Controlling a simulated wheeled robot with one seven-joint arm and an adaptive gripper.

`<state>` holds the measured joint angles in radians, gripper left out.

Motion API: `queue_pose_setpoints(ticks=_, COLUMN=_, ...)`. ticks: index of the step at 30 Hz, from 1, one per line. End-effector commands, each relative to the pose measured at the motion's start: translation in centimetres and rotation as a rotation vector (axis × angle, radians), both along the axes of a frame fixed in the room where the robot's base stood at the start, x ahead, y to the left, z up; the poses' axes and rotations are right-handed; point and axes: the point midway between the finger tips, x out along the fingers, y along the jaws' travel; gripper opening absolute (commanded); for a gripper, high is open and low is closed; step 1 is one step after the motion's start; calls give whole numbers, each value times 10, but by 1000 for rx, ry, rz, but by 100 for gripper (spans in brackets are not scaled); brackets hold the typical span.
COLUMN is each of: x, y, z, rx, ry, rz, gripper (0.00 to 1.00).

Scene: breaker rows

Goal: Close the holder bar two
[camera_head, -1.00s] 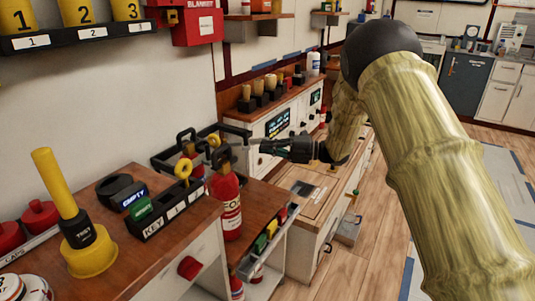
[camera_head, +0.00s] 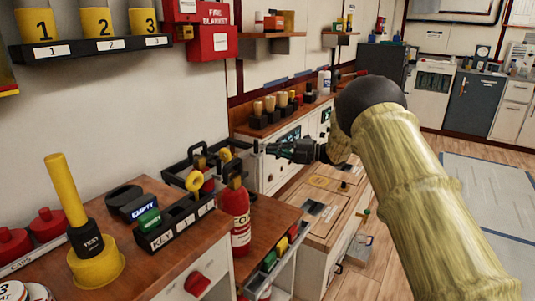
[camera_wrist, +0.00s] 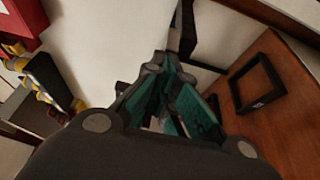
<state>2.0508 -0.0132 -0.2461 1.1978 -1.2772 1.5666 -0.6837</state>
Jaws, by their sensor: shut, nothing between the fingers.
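A black holder with raised bars (camera_head: 222,146) stands on the wooden counter left of centre in the head view, around the tops of the red extinguishers. I cannot read a number on its bars, so I cannot tell which is bar two. In the wrist view my gripper's teal fingers (camera_wrist: 172,75) are together. A black square frame (camera_wrist: 236,92) with a small white label lies right of them on a wooden surface.
A red fire extinguisher (camera_head: 235,215) stands in front of the holder. A key rack (camera_head: 178,225) and a yellow plunger-like TEST tool (camera_head: 93,265) are on the near counter. Wooden-handled stamps (camera_head: 270,108) stand behind. Floor at the right is clear.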

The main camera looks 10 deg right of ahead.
Motion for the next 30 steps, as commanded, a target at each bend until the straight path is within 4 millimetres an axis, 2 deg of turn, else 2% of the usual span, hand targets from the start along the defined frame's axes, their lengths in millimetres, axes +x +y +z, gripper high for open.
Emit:
queue_pose_setpoints(ticks=7, x=4, y=-12, z=0, rx=1, ry=0, rz=-15, gripper=0)
queue_pose_setpoints(ticks=23, x=5, y=-14, z=-1, rx=0, ry=0, rz=-16, gripper=0)
queue_pose_setpoints(ticks=30, x=14, y=-33, z=-3, rx=0, ry=0, rz=-14, gripper=0)
